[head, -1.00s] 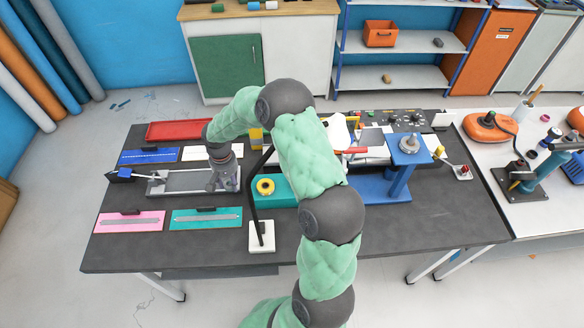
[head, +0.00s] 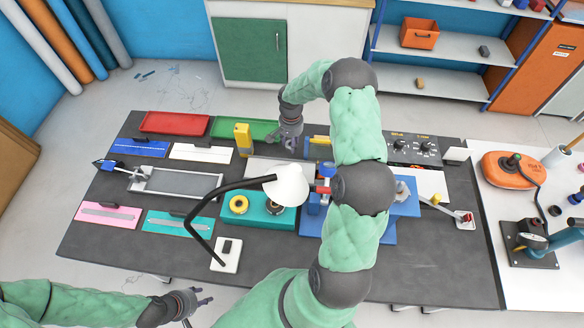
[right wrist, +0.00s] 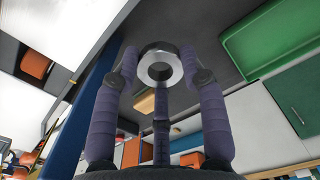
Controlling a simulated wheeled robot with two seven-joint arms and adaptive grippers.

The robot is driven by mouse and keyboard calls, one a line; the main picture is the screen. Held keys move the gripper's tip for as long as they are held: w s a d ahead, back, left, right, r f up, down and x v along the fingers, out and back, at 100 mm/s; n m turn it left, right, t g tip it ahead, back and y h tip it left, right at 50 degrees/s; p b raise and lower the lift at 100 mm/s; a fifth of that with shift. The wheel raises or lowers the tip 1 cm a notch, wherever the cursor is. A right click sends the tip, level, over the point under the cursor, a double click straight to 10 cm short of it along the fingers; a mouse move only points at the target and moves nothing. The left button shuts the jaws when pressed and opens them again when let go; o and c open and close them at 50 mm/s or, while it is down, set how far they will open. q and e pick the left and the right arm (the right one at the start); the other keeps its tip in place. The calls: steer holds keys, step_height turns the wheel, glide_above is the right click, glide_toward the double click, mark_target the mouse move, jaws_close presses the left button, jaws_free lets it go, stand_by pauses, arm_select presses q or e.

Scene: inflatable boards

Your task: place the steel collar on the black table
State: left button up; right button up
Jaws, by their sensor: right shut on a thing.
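The steel collar (right wrist: 160,64) is a shiny ring with a round hole. In the right wrist view it sits between the fingertips of my right gripper (right wrist: 160,78), which is shut on it. In the head view my right gripper (head: 291,138) is over the back of the black table (head: 285,259), near the green tray; I cannot make out the collar there. My left gripper (head: 196,298) is at the front edge, lower left, with its fingers apart and empty.
A lamp (head: 288,186), a teal fixture (head: 258,222) and a blue stand (head: 375,232) fill the middle.

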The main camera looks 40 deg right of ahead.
mark_target(291, 155)
step_height(291, 155, down, 8)
steer(key=shift+f, duration=0.1)
stand_by(0.4)
steer(key=shift+b, duration=0.3)
steer(key=o, duration=0.9)
steer(key=shift+f, duration=0.1)
steer(key=shift+o, duration=0.2)
step_height(291, 155, up, 12)
steer(key=shift+r+p, duration=0.2)
steer(key=shift+p, duration=0.25)
